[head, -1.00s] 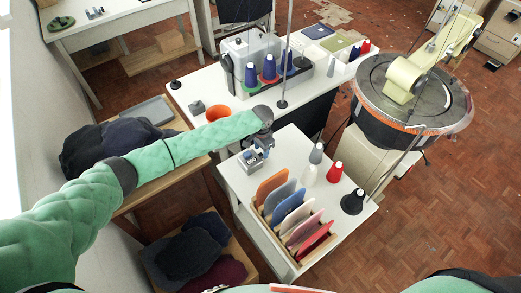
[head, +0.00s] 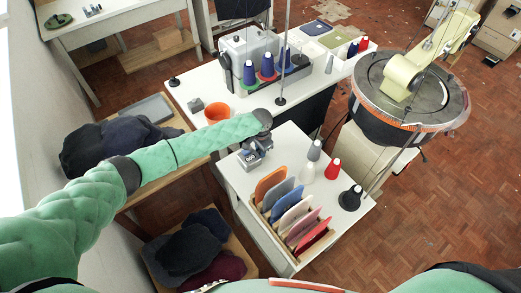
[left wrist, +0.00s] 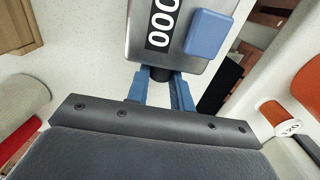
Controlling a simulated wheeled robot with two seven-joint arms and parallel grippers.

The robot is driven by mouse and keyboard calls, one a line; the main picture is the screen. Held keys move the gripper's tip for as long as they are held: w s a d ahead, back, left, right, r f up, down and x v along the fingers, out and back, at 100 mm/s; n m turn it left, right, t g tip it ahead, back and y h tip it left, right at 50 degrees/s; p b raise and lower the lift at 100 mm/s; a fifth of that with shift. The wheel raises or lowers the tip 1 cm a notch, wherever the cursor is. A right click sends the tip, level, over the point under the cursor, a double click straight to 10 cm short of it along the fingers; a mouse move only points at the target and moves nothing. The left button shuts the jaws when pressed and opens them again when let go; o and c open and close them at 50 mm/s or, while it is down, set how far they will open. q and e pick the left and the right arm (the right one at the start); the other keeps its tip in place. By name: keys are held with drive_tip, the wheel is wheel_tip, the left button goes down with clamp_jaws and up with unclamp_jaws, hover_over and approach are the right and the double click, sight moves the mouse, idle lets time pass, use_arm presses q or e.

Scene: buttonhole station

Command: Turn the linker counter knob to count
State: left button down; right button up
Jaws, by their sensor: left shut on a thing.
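The linker counter (head: 250,157) is a small grey box near the back left corner of the front white table. In the left wrist view the counter (left wrist: 160,28) shows white zeros on a black strip and a blue block on its right side. Its dark knob (left wrist: 160,73) sticks out toward me, partly hidden. My left gripper (left wrist: 160,92) has its blue fingers on both sides of the knob and is shut on it. In the head view my left gripper (head: 260,141) is right at the counter, its fingers too small to make out. My right gripper is out of view.
The round linker machine (head: 410,95) is at the right.

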use_arm(q)
drive_tip(key=shift+s+d+t+y, duration=0.15)
drive_tip(key=shift+t+y, duration=0.2)
drive_tip(key=shift+t, duration=0.2)
drive_tip(key=shift+s+d+t+y, duration=0.1)
drive_tip(key=shift+t+y, duration=0.25)
drive_tip(key=shift+t, duration=0.2)
drive_tip(key=shift+s+f+t+y, duration=0.1)
drive_tip(key=shift+t+y, duration=0.5)
drive_tip(key=shift+t, duration=0.25)
drive_tip(key=shift+s+f+t+y, duration=0.1)
drive_tip(key=shift+t+y, duration=0.5)
drive_tip(key=shift+t, duration=0.25)
drive_tip(key=shift+r+b, duration=0.1)
drive_tip(key=shift+b, duration=0.2)
drive_tip(key=c, duration=1.2)
unclamp_jaws()
